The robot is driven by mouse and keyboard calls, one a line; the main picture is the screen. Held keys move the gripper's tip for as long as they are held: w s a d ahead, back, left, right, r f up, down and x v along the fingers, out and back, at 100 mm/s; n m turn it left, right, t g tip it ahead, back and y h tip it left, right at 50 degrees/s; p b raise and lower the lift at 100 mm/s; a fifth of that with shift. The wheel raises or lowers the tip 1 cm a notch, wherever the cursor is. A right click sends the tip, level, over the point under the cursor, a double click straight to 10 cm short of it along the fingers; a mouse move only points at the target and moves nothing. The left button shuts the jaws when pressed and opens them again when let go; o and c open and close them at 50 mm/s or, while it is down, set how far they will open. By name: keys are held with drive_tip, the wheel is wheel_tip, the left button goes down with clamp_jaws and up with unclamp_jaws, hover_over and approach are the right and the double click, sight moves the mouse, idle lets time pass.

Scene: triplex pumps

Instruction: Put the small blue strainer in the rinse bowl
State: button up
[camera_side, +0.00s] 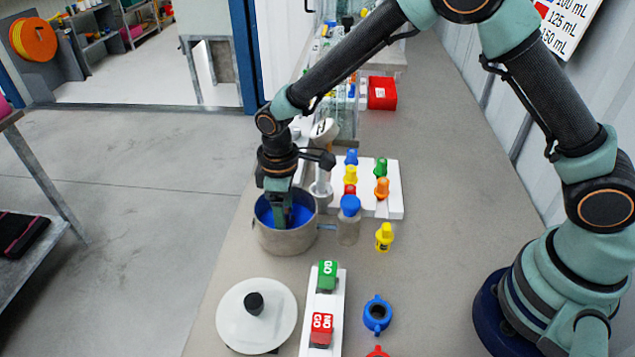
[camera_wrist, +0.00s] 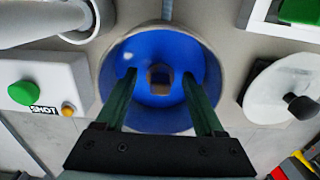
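The rinse bowl appears to be the grey metal pot (camera_side: 287,238) with a blue inside, which also shows in the wrist view (camera_wrist: 205,52). My gripper (camera_side: 286,218) points down into it. In the wrist view its two green fingers (camera_wrist: 159,74) are apart, with a small brownish, squarish patch between their tips. Blue surrounds that patch, and I cannot tell whether it is part of a strainer. A small blue ring-shaped piece with tabs (camera_side: 377,314) lies on the bench at front right; I cannot tell whether it is the strainer.
A blue-capped jar (camera_side: 348,222) stands close right of the pot. Behind is a white rack (camera_side: 394,200) with coloured knobs. A white lid (camera_side: 239,323) with a black knob and a GO/NO GO gauge (camera_side: 328,276) lie in front. A yellow piece (camera_side: 384,238) stands right.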

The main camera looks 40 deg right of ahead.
drive_tip(key=shift+r, duration=0.1)
wheel_tip(320, 180, up, 11)
drive_tip(key=s+d+r+m+t, duration=0.3)
drive_tip(key=s+d+r+m, duration=0.2)
drive_tip(key=d+r, duration=0.6)
drive_tip(key=s+d+m+t, duration=0.2)
drive_tip(key=s+d+m, duration=0.2)
drive_tip(key=s+d, duration=0.4)
drive_tip(key=shift+r+t, duration=0.25)
drive_tip(key=shift+t, duration=0.05)
